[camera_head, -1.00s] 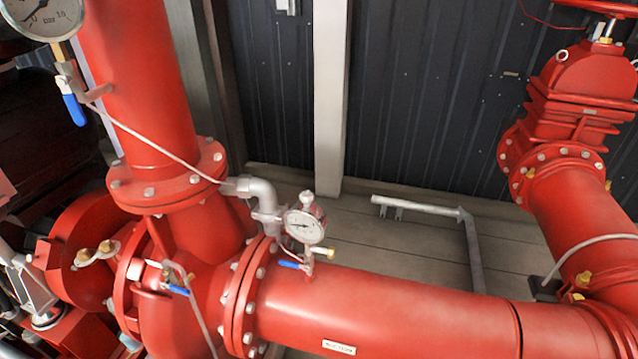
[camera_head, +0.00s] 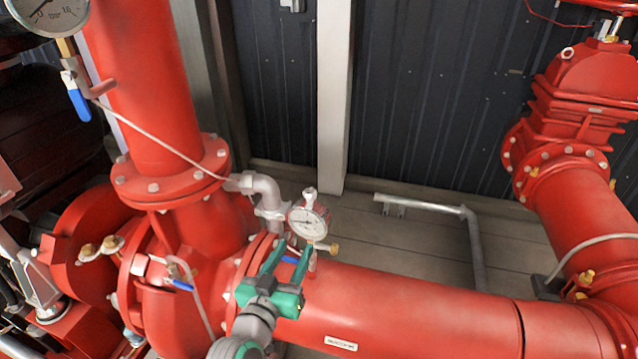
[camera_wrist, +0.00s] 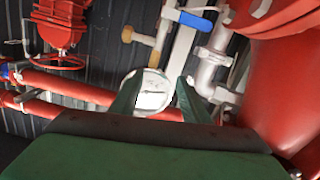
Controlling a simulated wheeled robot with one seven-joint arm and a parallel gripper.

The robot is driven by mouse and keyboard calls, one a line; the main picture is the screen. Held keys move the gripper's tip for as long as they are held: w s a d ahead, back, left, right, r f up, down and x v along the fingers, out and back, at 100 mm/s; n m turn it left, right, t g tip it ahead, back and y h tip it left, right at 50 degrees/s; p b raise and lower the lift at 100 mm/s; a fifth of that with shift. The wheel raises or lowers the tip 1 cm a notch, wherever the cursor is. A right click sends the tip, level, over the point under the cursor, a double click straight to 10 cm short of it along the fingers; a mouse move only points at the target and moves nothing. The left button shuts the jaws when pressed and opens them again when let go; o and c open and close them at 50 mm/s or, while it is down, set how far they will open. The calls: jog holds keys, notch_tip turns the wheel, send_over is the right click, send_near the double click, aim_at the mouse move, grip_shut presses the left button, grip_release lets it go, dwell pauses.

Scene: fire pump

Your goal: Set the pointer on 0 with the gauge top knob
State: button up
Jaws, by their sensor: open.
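A small round gauge (camera_head: 306,223) with a white face stands on the red horizontal pipe in the head view. Its pale top knob (camera_head: 309,196) sticks up from the rim. In the wrist view the gauge face (camera_wrist: 150,92) shows between the fingers, with a dark pointer lying roughly level; its numbers are too small to read. My green gripper (camera_head: 288,255) is open and empty, just in front of and below the gauge on its left side. It also shows in the wrist view (camera_wrist: 155,98). I cannot tell whether a finger touches the gauge.
A blue valve lever (camera_head: 290,260) and a brass fitting (camera_head: 329,248) sit just below the gauge. A grey elbow pipe (camera_head: 266,192) stands close behind it on the left. A larger gauge (camera_head: 48,14) is at the upper left. Room above the gauge looks free.

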aim_at(314, 188)
jog(key=r+m+h, duration=0.1)
jog(key=r, duration=0.3)
jog(key=w+r+m+h, duration=0.1)
jog(key=r, duration=0.3)
jog(key=d+r+m+h, duration=0.1)
jog(key=r+m, duration=0.1)
jog(key=r, duration=0.2)
jog(key=shift+w+g+h, duration=0.3)
jog(key=shift+w+g, duration=0.1)
jog(key=x, duration=1)
jog(key=shift+w+d+r, duration=0.1)
jog(key=shift+w+d, duration=0.05)
jog(key=shift+w, duration=0.1)
jog(key=c, duration=1.1)
jog(key=shift+o, duration=0.2)
